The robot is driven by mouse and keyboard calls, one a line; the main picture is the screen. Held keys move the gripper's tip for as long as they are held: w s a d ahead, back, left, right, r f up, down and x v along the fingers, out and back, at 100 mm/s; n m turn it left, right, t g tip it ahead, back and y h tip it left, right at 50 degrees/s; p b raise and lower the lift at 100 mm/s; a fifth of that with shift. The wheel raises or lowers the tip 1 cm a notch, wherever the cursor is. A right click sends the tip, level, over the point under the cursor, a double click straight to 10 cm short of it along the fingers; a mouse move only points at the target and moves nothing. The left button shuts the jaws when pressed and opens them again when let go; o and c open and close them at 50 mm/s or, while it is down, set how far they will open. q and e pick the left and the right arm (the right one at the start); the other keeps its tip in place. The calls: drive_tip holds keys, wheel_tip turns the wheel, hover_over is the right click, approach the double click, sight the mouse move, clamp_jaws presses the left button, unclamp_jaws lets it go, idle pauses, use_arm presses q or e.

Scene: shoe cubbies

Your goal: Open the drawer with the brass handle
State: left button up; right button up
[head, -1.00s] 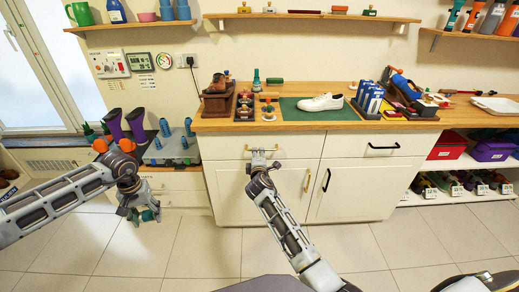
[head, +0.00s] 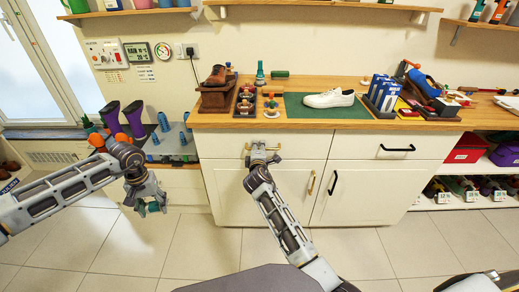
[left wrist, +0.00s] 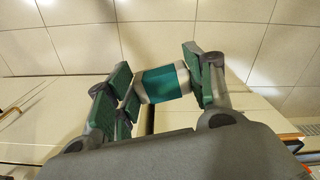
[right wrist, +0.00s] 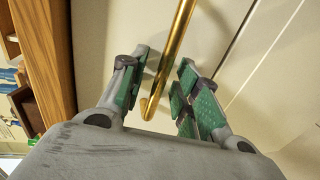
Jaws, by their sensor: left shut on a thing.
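The brass handle (head: 277,147) is a horizontal bar on the upper left drawer (head: 222,147) of the cream cabinet. The drawer front looks flush with the cabinet. My right gripper (head: 260,149) is at the handle's middle. In the right wrist view my right gripper (right wrist: 164,92) has its fingers apart, with the brass handle (right wrist: 177,45) between them; I cannot tell if they touch it. My left gripper (head: 147,206) is low, left of the cabinet. In the left wrist view my left gripper (left wrist: 163,84) is shut on a teal-banded white cylinder (left wrist: 165,82).
The right drawer has a black handle (head: 397,148). The doors below have a brass pull (head: 311,183) and a black pull (head: 332,182). A white shoe (head: 329,98) lies on a green mat on the countertop. Purple boots (head: 134,118) stand at the left. Floor before the cabinet is clear.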

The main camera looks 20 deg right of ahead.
clamp_jaws()
use_arm(q)
drive_tip(key=shift+s, duration=0.2)
use_arm(e)
drive_tip(key=shift+s, duration=0.2)
